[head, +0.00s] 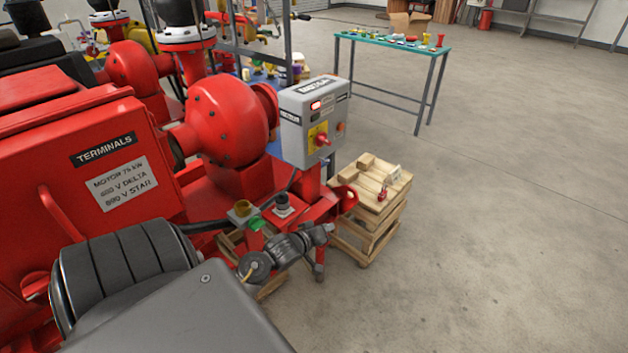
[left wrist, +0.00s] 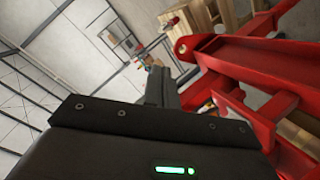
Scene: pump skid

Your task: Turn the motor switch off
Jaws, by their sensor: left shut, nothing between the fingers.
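The motor switch is a red rotary knob (head: 322,140) on a yellow plate, on the front of a grey control box (head: 296,128) right of the red pump. Its exact set position is too small to read. My left gripper (head: 323,233) is low beside the red skid frame, below the box and apart from the knob. In the left wrist view its dark fingers (left wrist: 156,88) are closed with nothing held. The knob is not seen in that view. My right gripper is not in view.
A red frame lug (head: 345,198) is close to my left gripper; the red frame (left wrist: 250,62) also fills the right of the wrist view. Wooden pallets (head: 368,215) stand right of the skid. A teal-topped table (head: 365,40) stands behind. The floor at right is clear.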

